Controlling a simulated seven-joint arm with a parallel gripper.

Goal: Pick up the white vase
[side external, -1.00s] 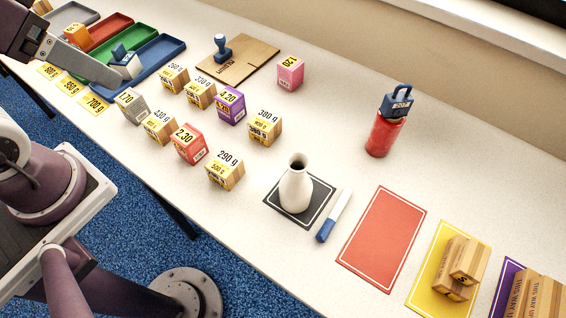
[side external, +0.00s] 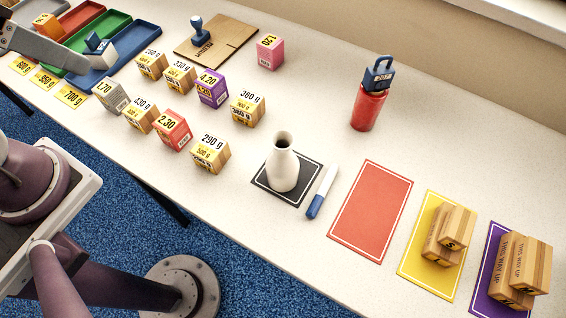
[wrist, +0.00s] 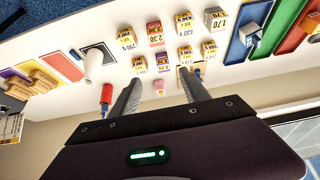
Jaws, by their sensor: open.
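The white vase (side external: 283,168) stands upright on a black square mat (side external: 299,193) with a white border, right of the middle in the side external view. In the wrist view the vase (wrist: 92,63) is at upper left, also on the black mat (wrist: 107,50). My gripper (wrist: 160,76) is open, with nothing between its two fingers in the wrist view. In the side external view only part of it shows at the upper left edge, near the coloured trays and far from the vase.
A blue-and-white marker (side external: 322,192) lies just right of the vase. Several labelled boxes (side external: 211,155) stand to its left. A red bottle with a blue weight-like top (side external: 369,105) stands behind. Red (side external: 370,212), yellow and purple mats lie right, the last two bearing wooden blocks.

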